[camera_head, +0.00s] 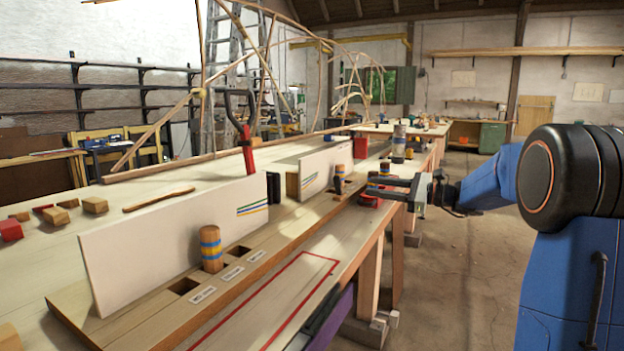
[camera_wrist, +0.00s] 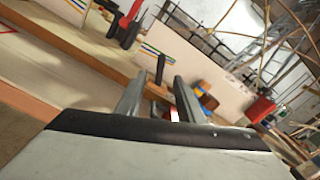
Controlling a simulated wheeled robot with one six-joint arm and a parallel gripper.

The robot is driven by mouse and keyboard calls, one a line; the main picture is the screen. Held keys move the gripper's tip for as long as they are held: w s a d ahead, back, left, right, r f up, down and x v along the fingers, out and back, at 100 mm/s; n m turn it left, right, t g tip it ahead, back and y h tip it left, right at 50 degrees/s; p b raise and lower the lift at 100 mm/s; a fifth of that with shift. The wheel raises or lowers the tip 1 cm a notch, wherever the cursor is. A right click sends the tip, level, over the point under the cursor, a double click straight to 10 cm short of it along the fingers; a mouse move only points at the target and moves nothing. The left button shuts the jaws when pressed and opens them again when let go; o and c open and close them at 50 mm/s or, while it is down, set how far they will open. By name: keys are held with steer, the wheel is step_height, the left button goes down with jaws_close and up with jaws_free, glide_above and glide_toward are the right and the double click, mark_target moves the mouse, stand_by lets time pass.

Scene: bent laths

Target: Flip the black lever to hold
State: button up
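My gripper (camera_head: 366,188) reaches leftward over the bench's right edge in the head view. In the wrist view my gripper (camera_wrist: 160,82) has its two fingers apart, with a gap between them. A black upright lever (camera_wrist: 160,68) shows in that gap, at or just beyond the fingertips; I cannot tell whether either finger touches it. In the head view a small dark part (camera_head: 339,186) by a banded wooden peg, left of the fingertips, may be this lever. Its base is partly hidden by my fingers. No hold marking is legible.
White panels (camera_head: 180,237) stand upright along the bench (camera_head: 330,252). Banded pegs (camera_head: 211,248), small labels (camera_head: 232,273) and a red-handled clamp (camera_head: 246,150) are on it. A red part (camera_head: 369,201) sits under my fingers. Loose wood blocks lie at left. The floor at right is clear.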

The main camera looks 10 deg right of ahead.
mark_target(333, 180)
steer(key=x, duration=1.8)
steer(key=shift+w, duration=0.15)
jaws_close()
